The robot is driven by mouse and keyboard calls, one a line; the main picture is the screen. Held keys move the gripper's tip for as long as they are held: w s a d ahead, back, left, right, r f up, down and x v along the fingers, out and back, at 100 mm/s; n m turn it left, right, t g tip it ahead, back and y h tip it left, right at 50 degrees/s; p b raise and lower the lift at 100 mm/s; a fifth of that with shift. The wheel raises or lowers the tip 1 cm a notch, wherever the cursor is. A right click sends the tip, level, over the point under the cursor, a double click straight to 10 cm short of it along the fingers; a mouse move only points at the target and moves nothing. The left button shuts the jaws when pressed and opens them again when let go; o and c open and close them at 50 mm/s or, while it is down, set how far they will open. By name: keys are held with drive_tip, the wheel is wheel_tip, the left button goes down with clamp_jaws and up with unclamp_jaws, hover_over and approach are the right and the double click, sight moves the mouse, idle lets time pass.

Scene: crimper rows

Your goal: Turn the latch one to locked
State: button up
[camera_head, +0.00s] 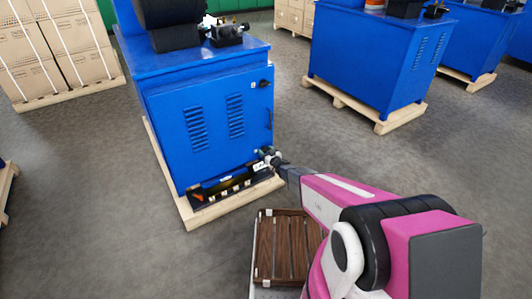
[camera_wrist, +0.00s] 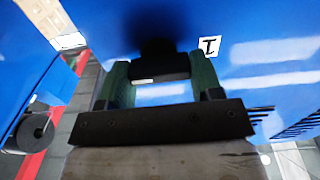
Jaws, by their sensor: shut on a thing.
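A blue machine cabinet (camera_head: 185,88) stands at the centre left of the head view. My gripper (camera_head: 268,155) is at the lower right corner of its door and covers what it holds there. In the wrist view, the two green-padded fingers of my gripper (camera_wrist: 160,82) are shut on a black latch (camera_wrist: 160,64) on the blue panel. A white label (camera_wrist: 208,46) with a black mark sits to the right of the latch. A second black knob (camera_head: 264,84) shows at the door's upper right, apart from my gripper.
The cabinet stands on a wooden pallet (camera_head: 190,216), with a black and yellow tray (camera_head: 228,184) at its foot. A brown slatted crate (camera_head: 284,246) is in front. More blue machines (camera_head: 372,55) stand right; stacked cartons (camera_head: 62,45) stand left. Grey floor between is clear.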

drive_tip(key=n, duration=0.8)
drive_tip(key=shift+s+a+n, duration=0.1)
drive_tip(key=shift+n, duration=0.2)
drive_tip(key=n, duration=0.4)
drive_tip(key=shift+f+n, duration=0.1)
drive_tip(key=shift+n, duration=0.2)
drive_tip(key=shift+a+n, duration=0.1)
drive_tip(key=shift+n, duration=2.2)
drive_tip(key=o, duration=0.9)
